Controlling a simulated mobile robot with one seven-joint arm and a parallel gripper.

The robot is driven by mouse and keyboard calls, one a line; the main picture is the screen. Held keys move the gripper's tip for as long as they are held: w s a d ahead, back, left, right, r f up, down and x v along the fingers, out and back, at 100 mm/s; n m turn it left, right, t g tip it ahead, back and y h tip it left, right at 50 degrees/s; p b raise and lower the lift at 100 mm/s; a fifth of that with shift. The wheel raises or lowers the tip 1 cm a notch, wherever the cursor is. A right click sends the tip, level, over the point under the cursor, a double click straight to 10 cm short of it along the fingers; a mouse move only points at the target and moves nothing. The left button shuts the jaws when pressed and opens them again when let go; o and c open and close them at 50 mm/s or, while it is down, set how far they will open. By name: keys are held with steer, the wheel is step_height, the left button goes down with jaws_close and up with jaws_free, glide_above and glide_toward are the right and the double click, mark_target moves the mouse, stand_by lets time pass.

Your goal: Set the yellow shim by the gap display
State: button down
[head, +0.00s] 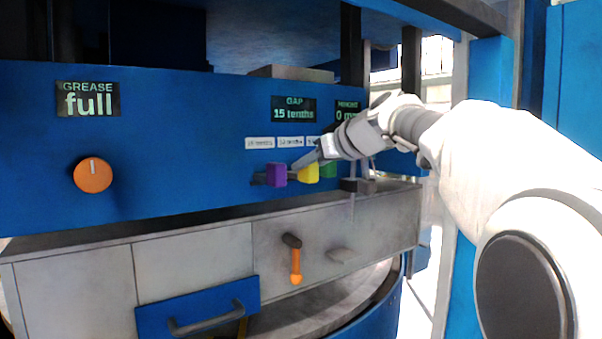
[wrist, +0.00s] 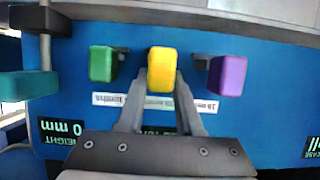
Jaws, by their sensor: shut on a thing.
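The yellow shim (head: 309,173) sits in the row of shims on the blue panel, between the purple shim (head: 276,175) and the green shim (head: 328,169). The gap display (head: 293,109) above them reads 15 tenths. My gripper (wrist: 161,92) is shut on the yellow shim (wrist: 161,70) in the wrist view, with a finger on each side of it. Purple (wrist: 228,75) and green (wrist: 103,63) stand apart on either side. How far the yellow shim sits in its place is hidden.
White labels (head: 275,143) lie above the shims. A grease display (head: 88,99) reads full, over an orange knob (head: 93,174). Below are an orange-tipped lever (head: 295,264) and a blue drawer front (head: 198,307). A dark bar (wrist: 45,70) stands beside the green shim.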

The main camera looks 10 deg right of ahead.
steer(key=c, duration=1)
jaws_free()
steer(key=o, duration=0.4)
steer(key=shift+s+d, duration=0.1)
steer(key=shift+s, duration=0.15)
steer(key=shift+o, duration=0.2)
steer(key=shift+w, duration=0.1)
steer(key=b+v, duration=0.2)
steer(key=v, duration=1)
